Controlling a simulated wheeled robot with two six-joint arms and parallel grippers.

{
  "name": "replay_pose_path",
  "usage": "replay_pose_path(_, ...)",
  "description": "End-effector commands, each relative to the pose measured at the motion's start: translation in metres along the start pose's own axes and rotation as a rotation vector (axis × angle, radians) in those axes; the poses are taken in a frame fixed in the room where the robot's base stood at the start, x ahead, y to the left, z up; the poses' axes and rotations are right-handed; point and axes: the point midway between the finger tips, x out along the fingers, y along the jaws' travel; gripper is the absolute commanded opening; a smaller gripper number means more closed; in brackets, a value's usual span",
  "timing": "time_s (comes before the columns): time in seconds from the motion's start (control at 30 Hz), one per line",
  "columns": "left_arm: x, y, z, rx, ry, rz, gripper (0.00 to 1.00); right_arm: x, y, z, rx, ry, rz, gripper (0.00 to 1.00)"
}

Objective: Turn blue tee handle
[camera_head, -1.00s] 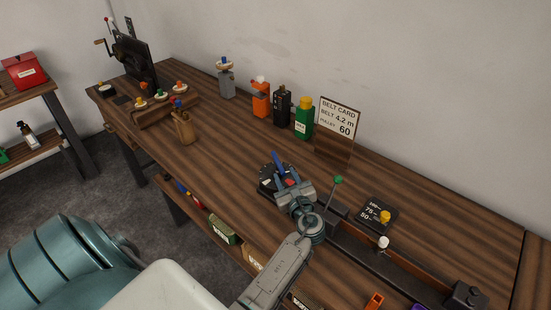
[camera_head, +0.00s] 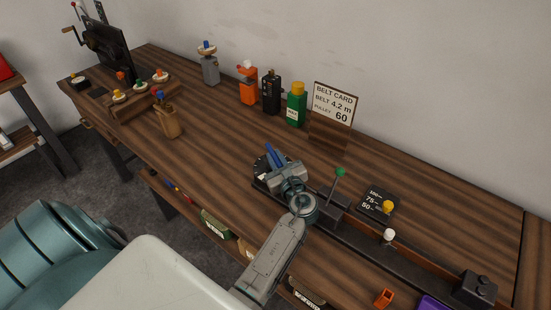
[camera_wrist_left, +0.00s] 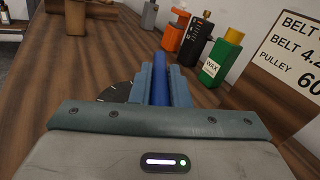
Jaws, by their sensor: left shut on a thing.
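The blue tee handle (camera_head: 270,153) stands on a round black dial (camera_head: 259,179) with white marks, near the middle of the bench. My left gripper (camera_head: 280,159) is over the dial and shut on the handle. In the left wrist view, the blue bar (camera_wrist_left: 177,86) shows between the two grey-blue fingers (camera_wrist_left: 168,85). The dial's marked edge (camera_wrist_left: 117,91) shows left of the fingers. My gripper hides much of the dial and the handle's lower part. My right gripper is not in view.
A green-knobbed lever (camera_head: 340,172) stands close to the right of my gripper, by a dark rail (camera_head: 362,242). Behind are the belt card (camera_head: 333,104), a green wax bottle (camera_head: 297,105), a black bottle (camera_head: 271,92) and an orange bottle (camera_head: 248,83). Bare wood (camera_head: 220,140) lies left of the dial.

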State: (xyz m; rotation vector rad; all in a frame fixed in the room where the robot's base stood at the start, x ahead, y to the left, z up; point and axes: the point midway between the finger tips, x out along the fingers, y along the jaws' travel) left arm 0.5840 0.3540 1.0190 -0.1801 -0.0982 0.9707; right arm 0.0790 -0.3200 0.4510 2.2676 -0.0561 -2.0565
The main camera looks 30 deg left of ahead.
Motion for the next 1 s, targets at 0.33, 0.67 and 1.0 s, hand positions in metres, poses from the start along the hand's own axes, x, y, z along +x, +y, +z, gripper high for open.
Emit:
replay_pose_path(0.33, 0.001, -0.002, -0.002, 0.0, -0.025, 0.131, 0.0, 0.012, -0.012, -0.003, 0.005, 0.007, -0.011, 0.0)
replay_pose_path(0.67, 0.001, -0.002, -0.002, 0.001, -0.026, 0.135, 0.27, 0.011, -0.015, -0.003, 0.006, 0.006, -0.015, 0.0)
replay_pose_path(1.0, 0.001, -0.002, -0.001, 0.001, -0.026, 0.135, 0.37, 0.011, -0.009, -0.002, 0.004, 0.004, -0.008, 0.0)
